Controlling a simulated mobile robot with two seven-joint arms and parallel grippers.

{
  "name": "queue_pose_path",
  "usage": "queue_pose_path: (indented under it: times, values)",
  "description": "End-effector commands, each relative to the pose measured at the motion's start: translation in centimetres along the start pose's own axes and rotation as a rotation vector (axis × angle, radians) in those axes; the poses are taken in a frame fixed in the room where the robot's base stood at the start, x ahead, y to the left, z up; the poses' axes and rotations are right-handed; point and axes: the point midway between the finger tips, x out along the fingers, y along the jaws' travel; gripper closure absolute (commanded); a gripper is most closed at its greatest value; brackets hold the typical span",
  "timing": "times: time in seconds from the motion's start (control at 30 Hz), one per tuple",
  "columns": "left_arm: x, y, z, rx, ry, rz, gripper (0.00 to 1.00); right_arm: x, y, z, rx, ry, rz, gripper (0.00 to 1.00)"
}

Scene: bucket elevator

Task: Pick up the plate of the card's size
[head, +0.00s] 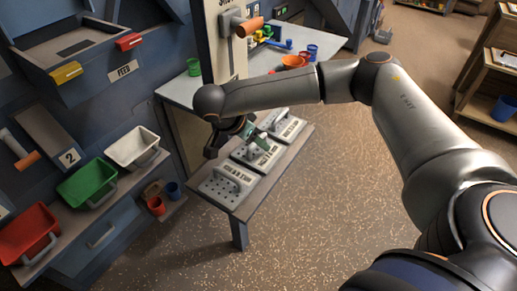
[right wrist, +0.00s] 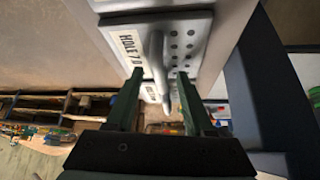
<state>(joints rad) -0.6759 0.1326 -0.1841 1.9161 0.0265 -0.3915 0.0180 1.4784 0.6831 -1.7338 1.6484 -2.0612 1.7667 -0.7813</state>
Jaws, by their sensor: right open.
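Three grey perforated plates with handles and labels lie in a row on a low bench (head: 238,208) in the head view: a near plate (head: 222,190), a middle plate (head: 256,155) and a far plate (head: 290,128). My right gripper (head: 250,131) is over the middle and far plates. In the right wrist view its open fingers (right wrist: 160,76) stand on either side of a plate's grey handle (right wrist: 157,50), apart from it. That plate (right wrist: 185,40) has a label that seems to read "HOLE 7.0". Another plate shows partly behind. I cannot make out a size card. My left gripper is not in view.
A blue-grey table (head: 178,90) with cups and small parts stands behind the bench. Red (head: 28,228), green (head: 88,180) and white (head: 133,146) bins line the machine on the left. The floor (head: 320,215) right of the bench is clear.

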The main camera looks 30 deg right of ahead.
Motion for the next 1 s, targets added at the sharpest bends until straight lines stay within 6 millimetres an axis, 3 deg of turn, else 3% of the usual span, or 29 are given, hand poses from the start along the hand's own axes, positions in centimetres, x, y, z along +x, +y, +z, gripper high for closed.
queue_pose_path:
  times: [0.1, 0.33, 0.8, 1.0]
  values:
    - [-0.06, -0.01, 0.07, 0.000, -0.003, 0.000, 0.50, 1.01, 0.03, -0.04, 0.000, 0.001, 0.001, 0.47]
    - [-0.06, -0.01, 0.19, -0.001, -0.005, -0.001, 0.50, 1.11, 0.00, -0.01, -0.001, 0.001, 0.000, 0.47]
    - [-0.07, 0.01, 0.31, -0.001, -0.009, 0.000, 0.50, 1.04, -0.02, 0.00, -0.001, 0.000, -0.001, 1.00]
    - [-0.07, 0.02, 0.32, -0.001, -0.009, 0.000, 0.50, 1.03, -0.02, 0.00, 0.000, 0.000, -0.001, 1.00]
